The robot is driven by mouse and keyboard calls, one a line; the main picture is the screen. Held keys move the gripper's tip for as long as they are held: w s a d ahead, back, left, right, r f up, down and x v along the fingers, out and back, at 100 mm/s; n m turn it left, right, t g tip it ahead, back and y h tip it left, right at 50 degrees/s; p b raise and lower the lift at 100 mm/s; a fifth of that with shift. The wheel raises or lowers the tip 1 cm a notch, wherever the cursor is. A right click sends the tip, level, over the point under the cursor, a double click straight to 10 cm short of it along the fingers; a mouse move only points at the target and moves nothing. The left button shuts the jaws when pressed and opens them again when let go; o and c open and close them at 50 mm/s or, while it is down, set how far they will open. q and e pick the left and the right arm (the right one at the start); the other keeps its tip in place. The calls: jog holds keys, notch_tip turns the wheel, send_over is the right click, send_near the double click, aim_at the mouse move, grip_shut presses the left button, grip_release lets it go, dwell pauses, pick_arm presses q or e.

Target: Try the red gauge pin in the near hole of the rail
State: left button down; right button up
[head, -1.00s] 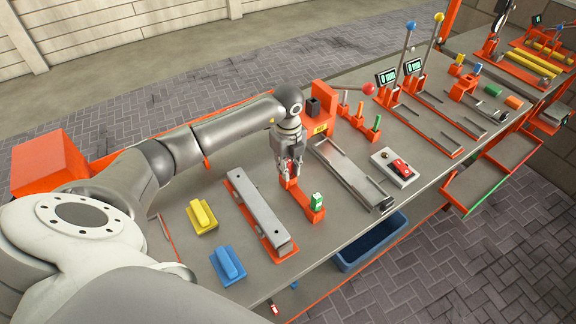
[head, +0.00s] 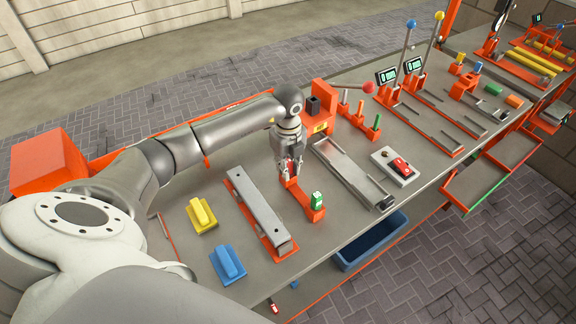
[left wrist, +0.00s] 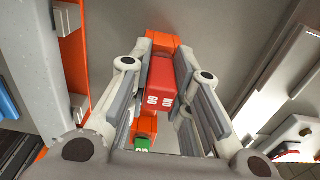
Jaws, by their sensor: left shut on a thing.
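The rail (head: 255,208) is a grey bar lying on an orange base on the bench; its left-hand neighbours are a yellow block and a blue block. My left gripper (head: 289,172) points down over the far end of the orange gauge stand (head: 303,203), right of the rail. In the left wrist view my left gripper (left wrist: 168,112) is shut on the red gauge pin (left wrist: 160,84), a red block with white marks. Whether the pin's lower end is clear of the stand is hidden. A green gauge pin (head: 316,199) stands at the stand's near end. My right gripper is not seen.
A grey metal channel (head: 352,170) and a plate with a red piece (head: 395,167) lie to the right. The yellow block (head: 201,213) and blue block (head: 228,262) lie left of the rail. A blue bin (head: 370,242) hangs below the bench's near edge.

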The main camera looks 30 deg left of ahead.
pick_arm(q)
jog(key=c, duration=1.3)
grip_release()
jog(key=shift+o, duration=0.2)
notch_tip(320, 180, up, 12)
jog(key=shift+r, duration=0.1)
